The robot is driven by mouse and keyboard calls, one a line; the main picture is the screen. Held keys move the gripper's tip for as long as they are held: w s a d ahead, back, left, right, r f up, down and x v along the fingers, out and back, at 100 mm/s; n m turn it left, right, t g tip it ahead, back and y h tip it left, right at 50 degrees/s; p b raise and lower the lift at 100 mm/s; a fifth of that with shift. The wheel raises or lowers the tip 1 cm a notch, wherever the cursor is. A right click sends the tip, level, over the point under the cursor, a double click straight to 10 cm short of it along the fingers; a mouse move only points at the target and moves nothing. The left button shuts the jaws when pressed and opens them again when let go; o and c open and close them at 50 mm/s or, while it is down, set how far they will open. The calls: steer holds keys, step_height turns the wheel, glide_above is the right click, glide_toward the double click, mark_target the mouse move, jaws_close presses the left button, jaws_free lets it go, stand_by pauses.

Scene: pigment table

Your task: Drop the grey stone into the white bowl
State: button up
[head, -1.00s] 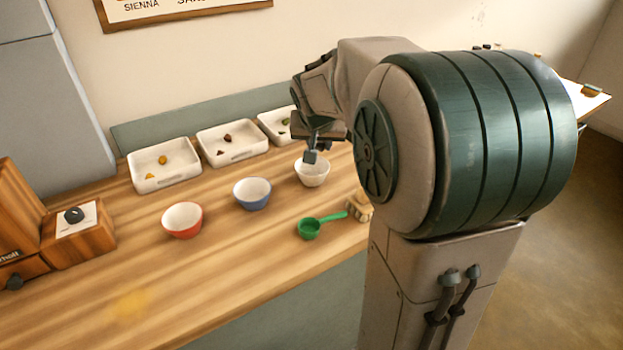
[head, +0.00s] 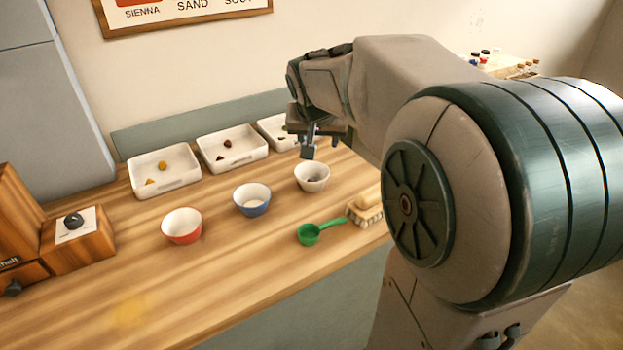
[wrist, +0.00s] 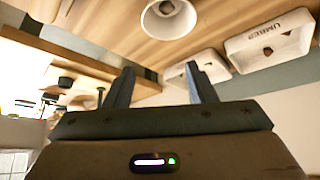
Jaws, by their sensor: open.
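The white bowl (head: 312,172) stands upright on the wooden table in the head view, at the right end of a row of bowls. A small dark grey lump, apparently the grey stone (head: 312,180), lies inside it. In the wrist view the white bowl (wrist: 168,27) is at the top, with the stone (wrist: 167,7) showing in it. My gripper (head: 309,153) is above the bowl and apart from it. In the wrist view my gripper (wrist: 157,70) has its fingers spread with nothing between them.
A blue bowl (head: 252,206) and a red bowl (head: 182,236) stand to the left. White trays (head: 165,184) with small lumps line the back. A green scoop (head: 309,234) and a brush (head: 365,215) lie in front. The table's front left is clear.

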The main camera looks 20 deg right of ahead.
steer(key=v, duration=0.8)
steer(key=shift+r, duration=0.3)
steer(key=shift+s+a, duration=0.1)
steer(key=shift+a, duration=0.05)
steer(key=s+a+f+n+g+y+p, duration=0.1)
steer(key=s+a+f+n+p, duration=0.1)
steer(key=s+f, duration=0.3)
steer(key=s+a+f+n+g+y+p, duration=0.1)
steer(key=s+a+f+n+g+p, duration=0.1)
steer(key=s, duration=1)
steer(key=a+f+n+p, duration=0.1)
steer(key=a+f+p, duration=0.1)
steer(key=a+f, duration=0.1)
steer(key=shift+s+f+y, duration=0.25)
steer(key=shift+s+y, duration=0.05)
steer(key=shift+y, duration=0.1)
steer(key=shift+a, duration=0.1)
steer(key=shift+c, duration=0.3)
